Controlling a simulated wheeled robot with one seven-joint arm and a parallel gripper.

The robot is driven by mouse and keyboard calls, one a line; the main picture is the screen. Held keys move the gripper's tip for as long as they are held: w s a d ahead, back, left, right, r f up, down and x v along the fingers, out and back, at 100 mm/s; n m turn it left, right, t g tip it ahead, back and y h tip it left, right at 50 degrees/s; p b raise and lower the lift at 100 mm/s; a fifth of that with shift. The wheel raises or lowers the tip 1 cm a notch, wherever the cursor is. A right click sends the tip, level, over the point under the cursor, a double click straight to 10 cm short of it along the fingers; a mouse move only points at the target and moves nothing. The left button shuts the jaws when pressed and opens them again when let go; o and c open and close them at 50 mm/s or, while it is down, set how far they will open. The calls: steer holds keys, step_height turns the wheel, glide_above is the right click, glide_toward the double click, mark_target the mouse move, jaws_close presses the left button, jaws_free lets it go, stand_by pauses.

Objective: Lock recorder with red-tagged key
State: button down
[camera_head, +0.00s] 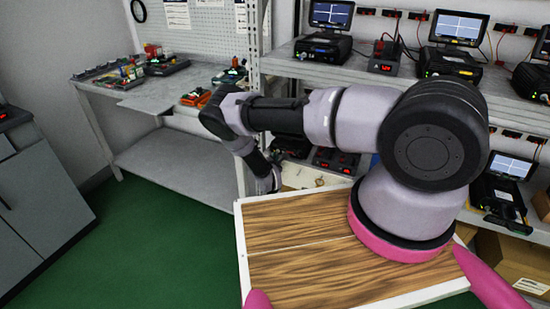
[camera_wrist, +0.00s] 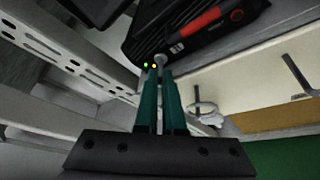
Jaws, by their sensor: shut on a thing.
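In the wrist view my gripper (camera_wrist: 160,78) has its two teal fingers close together, shut on a small grey metal piece (camera_wrist: 160,60) that looks like the key. Its tag cannot be made out for certain. The fingertips are at the front of a black device (camera_wrist: 148,38), likely the recorder, beside a green and an orange light. A red and black bar (camera_wrist: 200,22) lies across the device's face. Whether the key is inside a lock cannot be told. In the head view my arm reaches down towards the lower shelf, and the fingertips are hidden.
A white ring-like piece (camera_wrist: 205,108) hangs right of my fingers. A perforated metal upright (camera_wrist: 70,62) stands close on the left. The head view shows a shelf (camera_head: 350,67) with several monitors, a workbench (camera_head: 150,98) at left, and cardboard boxes (camera_head: 512,262) at lower right.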

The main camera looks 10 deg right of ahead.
steer(key=n+g+h, duration=0.1)
steer(key=n+h, duration=0.1)
steer(key=n, duration=0.2)
steer(key=n+g+h, duration=0.2)
steer(key=n, duration=0.2)
steer(key=a+n+g+h, duration=0.1)
steer(key=n+h, duration=0.1)
steer(key=n, duration=0.2)
steer(key=shift+w+a+h, duration=0.1)
steer(key=shift+w+h, duration=0.25)
steer(key=shift+h, duration=0.05)
stand_by(0.4)
stand_by(0.4)
steer(key=c, duration=1.3)
jaws_free()
